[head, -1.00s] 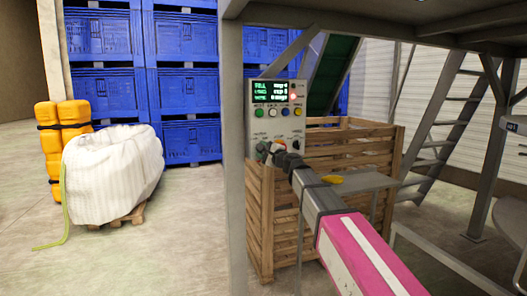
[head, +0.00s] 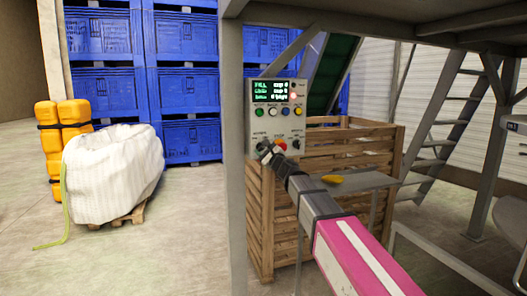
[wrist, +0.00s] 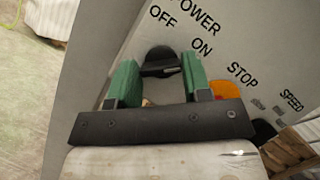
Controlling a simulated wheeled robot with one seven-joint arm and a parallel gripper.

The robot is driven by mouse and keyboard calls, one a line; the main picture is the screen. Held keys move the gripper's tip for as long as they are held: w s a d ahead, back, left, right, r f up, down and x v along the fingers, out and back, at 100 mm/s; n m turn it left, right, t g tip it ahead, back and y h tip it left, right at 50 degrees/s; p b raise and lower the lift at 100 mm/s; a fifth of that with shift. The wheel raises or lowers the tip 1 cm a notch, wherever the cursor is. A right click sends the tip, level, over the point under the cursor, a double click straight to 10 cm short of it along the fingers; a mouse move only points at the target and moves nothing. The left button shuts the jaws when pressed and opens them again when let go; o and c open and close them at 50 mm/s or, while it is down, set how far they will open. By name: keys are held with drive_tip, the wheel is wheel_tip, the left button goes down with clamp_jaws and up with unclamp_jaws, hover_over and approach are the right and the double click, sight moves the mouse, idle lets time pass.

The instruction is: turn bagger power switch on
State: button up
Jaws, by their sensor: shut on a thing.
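The bagger control panel (head: 277,113) is a grey box with a lit screen, on the post's right side. Its black power switch (wrist: 158,57) sits beside the OFF and ON labels in the wrist view. My gripper (wrist: 159,72) has its green fingers on either side of the switch knob and is shut on it. In the head view my gripper (head: 265,149) is at the panel's lower left and hides most of the switch. I cannot tell which label the knob points to.
The orange stop button (wrist: 228,92) is close to the right of my fingers. A grey post (head: 233,200) stands left of the panel. A wooden crate (head: 350,145) and a small grey shelf (head: 365,181) are near my arm.

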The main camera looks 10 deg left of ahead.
drive_tip(key=o, duration=0.9)
drive_tip(key=v, duration=1.1)
drive_tip(key=shift+a, duration=0.1)
